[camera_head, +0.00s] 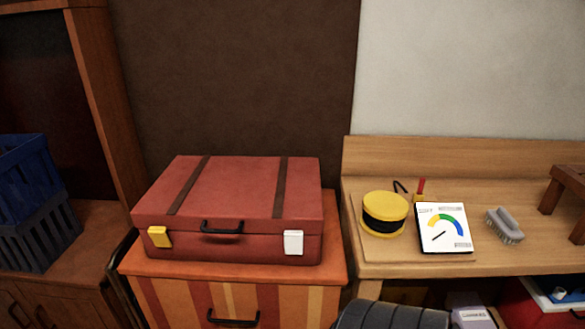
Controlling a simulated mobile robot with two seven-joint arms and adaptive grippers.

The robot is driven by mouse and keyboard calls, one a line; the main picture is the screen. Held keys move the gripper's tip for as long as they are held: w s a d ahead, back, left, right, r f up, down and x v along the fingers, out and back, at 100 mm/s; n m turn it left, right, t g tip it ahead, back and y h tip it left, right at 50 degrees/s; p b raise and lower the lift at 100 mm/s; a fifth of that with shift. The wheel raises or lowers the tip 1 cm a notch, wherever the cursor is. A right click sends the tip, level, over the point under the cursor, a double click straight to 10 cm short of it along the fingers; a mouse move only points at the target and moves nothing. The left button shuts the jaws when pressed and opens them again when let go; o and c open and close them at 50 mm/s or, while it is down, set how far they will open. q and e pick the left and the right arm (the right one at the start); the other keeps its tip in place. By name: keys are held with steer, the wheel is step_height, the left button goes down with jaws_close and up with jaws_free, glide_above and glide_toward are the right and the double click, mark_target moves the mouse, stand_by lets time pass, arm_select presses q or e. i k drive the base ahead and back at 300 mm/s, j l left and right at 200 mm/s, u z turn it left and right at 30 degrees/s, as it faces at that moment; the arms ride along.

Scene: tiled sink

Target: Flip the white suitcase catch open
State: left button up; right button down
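A red suitcase (240,190) with two dark straps lies flat and closed on a striped cabinet. Its front faces me, with a black handle (222,228) in the middle. The white catch (293,243) is on the right of the front face and lies flat against it. A yellow catch (160,237) is on the left of the front face and looks slightly tilted. Neither of my grippers shows in the head view.
The striped orange cabinet (330,270) bears the suitcase. A wooden bench (490,266) at right holds a yellow and black round object (384,213), a gauge card (445,228) and a brush (505,225). Blue crates (40,215) stand at left. A dark rounded object (390,316) is at the bottom.

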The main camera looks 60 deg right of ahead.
mark_target(294, 239)
steer(key=z, duration=1.95)
steer(key=i+j+u, duration=0.1)
steer(key=j+u, duration=0.2)
